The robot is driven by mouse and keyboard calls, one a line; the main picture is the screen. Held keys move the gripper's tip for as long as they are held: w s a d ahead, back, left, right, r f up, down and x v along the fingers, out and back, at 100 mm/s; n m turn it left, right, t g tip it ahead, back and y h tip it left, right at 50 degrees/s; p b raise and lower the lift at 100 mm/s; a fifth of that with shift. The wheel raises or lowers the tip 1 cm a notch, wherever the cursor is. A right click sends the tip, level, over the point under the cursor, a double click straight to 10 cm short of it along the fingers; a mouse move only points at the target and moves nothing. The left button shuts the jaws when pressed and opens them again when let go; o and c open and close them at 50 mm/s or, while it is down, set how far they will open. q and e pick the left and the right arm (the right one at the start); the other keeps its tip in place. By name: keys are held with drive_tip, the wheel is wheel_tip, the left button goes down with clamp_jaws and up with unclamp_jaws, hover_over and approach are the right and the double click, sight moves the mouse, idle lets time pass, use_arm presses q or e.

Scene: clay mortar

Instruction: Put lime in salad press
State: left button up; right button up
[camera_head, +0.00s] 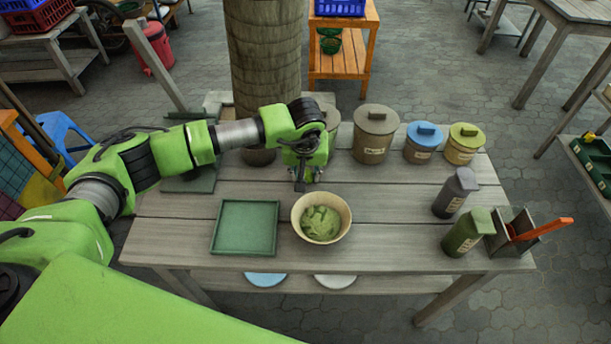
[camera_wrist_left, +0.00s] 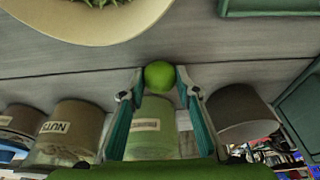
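My left gripper (camera_head: 301,184) points down at the table, just behind a pale bowl (camera_head: 299,222). The bowl holds leafy greens (camera_head: 320,224); no other press shows. In the left wrist view the lime (camera_wrist_left: 159,75) is a small green ball between the two fingertips, which appear to touch it on both sides. The bowl's outer wall (camera_wrist_left: 105,36) shows at the top left of that view, apart from the lime. In the head view the lime is hidden by the gripper. My right gripper is in neither view.
A green tray (camera_head: 216,230) lies left of the bowl. Lidded jars (camera_head: 375,135) stand along the table's back, beside a thick trunk (camera_head: 264,60). A dark bottle (camera_head: 456,193), a green bottle (camera_head: 467,233) and an orange-handled tool (camera_head: 545,229) are at the right.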

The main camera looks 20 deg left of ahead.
use_arm(q)
drive_tip(key=shift+c, duration=0.6)
drive_tip(key=shift+w+r, duration=0.1)
drive_tip(key=shift+r, duration=0.4)
wheel_tip(320, 180, up, 2)
drive_tip(key=shift+r, duration=0.2)
drive_tip(key=s+a+r+m+b, duration=0.1)
drive_tip(key=s+r+m+b, duration=0.2)
drive_tip(key=s+r, duration=0.9)
drive_tip(key=shift+s+a+r+h, duration=0.2)
drive_tip(key=shift+s+a+h, duration=0.2)
drive_tip(key=shift+s, duration=0.45)
